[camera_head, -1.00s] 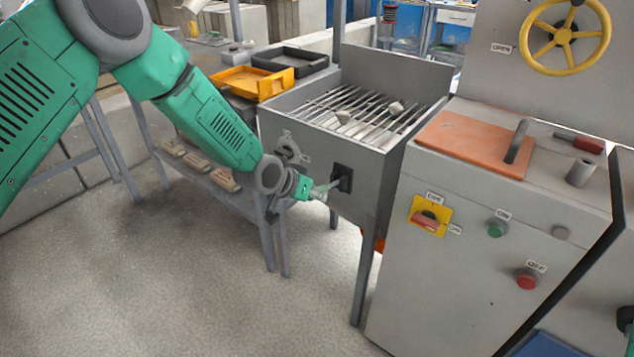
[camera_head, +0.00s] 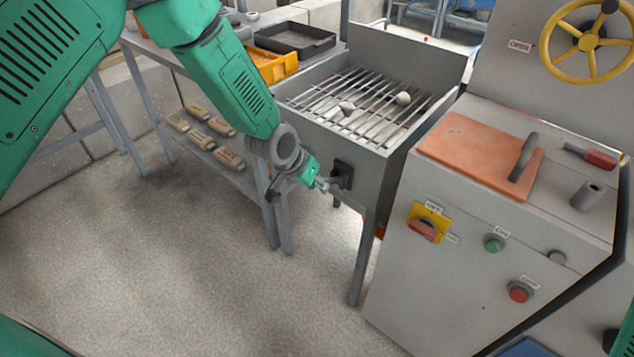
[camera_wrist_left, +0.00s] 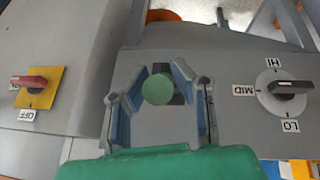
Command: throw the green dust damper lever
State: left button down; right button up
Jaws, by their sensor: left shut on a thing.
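The green dust damper lever shows in the left wrist view as a round green knob (camera_wrist_left: 157,90), seen end-on between my fingers with a dark part behind it. My left gripper (camera_wrist_left: 160,84) is shut on this knob, one blue-grey finger on each side. In the head view my left gripper (camera_head: 322,184) is at the front of the grey grate box, beside the lever's dark mounting plate (camera_head: 343,172). The knob is mostly hidden there by the gripper. The lever's exact angle is hard to tell. My right gripper is not clearly in view.
A selector knob marked HI, MID and LO (camera_wrist_left: 288,88) is on the same panel. The grey control cabinet (camera_head: 385,270) stands to the right, with a red-handled switch (camera_head: 424,229), green button (camera_head: 494,244) and red button (camera_head: 520,292). A shelf with several blocks is left.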

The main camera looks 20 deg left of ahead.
pick_arm(q)
jog(key=shift+w+r, duration=0.25)
jog(key=shift+w, duration=0.15)
jog(key=c, duration=1.4)
grip_release()
jog(key=shift+o, duration=0.2)
jog(key=shift+f, duration=0.2)
jog(key=shift+s+r, duration=0.15)
jog(key=shift+s+a+r, duration=0.15)
jog(key=shift+r, duration=0.15)
jog(key=v, duration=1)
jog(key=shift+s+a+r, duration=0.15)
jog(key=shift+a+r, duration=0.05)
jog(key=shift+r, duration=0.15)
